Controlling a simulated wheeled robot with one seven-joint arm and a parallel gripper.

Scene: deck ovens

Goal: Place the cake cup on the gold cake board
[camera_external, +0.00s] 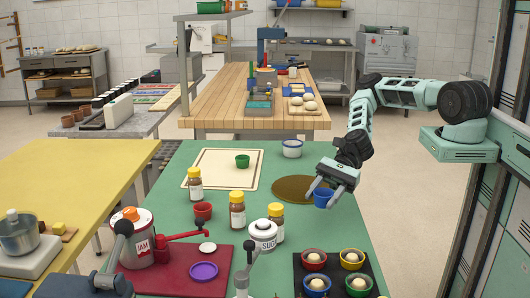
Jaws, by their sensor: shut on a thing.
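A small blue cup (322,199) is between the fingers of my gripper (321,188), which is shut on it. The cup looks upright. The round gold cake board (290,189) lies flat on the green table. The cup and my gripper cover the right part of the board in this view. I cannot tell whether the cup touches the board or is held above it. A green cup (242,161) stands on a cream board, and a red cup (203,211) stands on the green table.
Brown bottles with yellow caps (237,212) and a sugar pot (263,236) stand left and front of the gold board. A white pot (292,149) is behind it. A dark tray (299,283) with several colored bowls is in front. The table's right side is clear.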

